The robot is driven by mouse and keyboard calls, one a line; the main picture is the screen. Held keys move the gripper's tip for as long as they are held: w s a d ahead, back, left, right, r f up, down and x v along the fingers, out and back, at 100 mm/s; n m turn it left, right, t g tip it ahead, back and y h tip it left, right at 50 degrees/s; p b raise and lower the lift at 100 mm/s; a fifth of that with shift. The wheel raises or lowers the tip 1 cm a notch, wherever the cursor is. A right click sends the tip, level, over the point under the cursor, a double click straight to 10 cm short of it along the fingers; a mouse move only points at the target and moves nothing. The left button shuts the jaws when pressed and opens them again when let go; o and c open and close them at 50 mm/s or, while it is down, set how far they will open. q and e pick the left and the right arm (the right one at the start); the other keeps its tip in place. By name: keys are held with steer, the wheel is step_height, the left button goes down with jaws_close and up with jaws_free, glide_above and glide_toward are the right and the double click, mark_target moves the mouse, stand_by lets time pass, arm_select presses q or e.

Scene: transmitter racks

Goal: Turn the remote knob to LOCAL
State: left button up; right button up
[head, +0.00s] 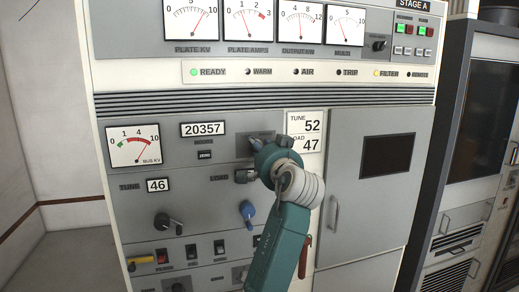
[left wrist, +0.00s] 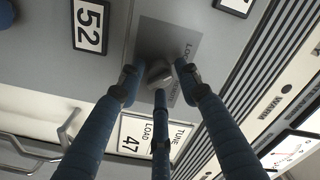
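The remote knob (left wrist: 159,74) is a small grey knob on a darker grey plate (left wrist: 165,42) marked LOCAL along one side in the left wrist view. The rest of the lettering is partly covered. In the head view the plate (head: 262,134) shows, but my gripper largely hides the knob. My left gripper (left wrist: 158,72) has its blue fingers spread around the knob, with gaps at the two side fingers. The third finger's tip is close to the knob; I cannot tell if it touches. In the head view my left gripper (head: 257,142) is at the plate. My right gripper is not in view.
A TUNE 52, LOAD 47 card (head: 305,132) is right of the plate. A load knob (head: 245,176) and a blue knob (head: 247,213) lie below. READY (head: 194,72) is lit green; the REMOTE lamp (head: 410,74) is dark. A cabinet door (head: 371,190) with a handle (head: 334,212) is to the right.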

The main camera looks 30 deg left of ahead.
arm_select(q)
steer(key=shift+d, duration=0.1)
steer(key=v, duration=1.1)
steer(key=shift+s+d, duration=0.25)
steer(key=shift+d, duration=0.1)
steer(key=shift+f, duration=0.1)
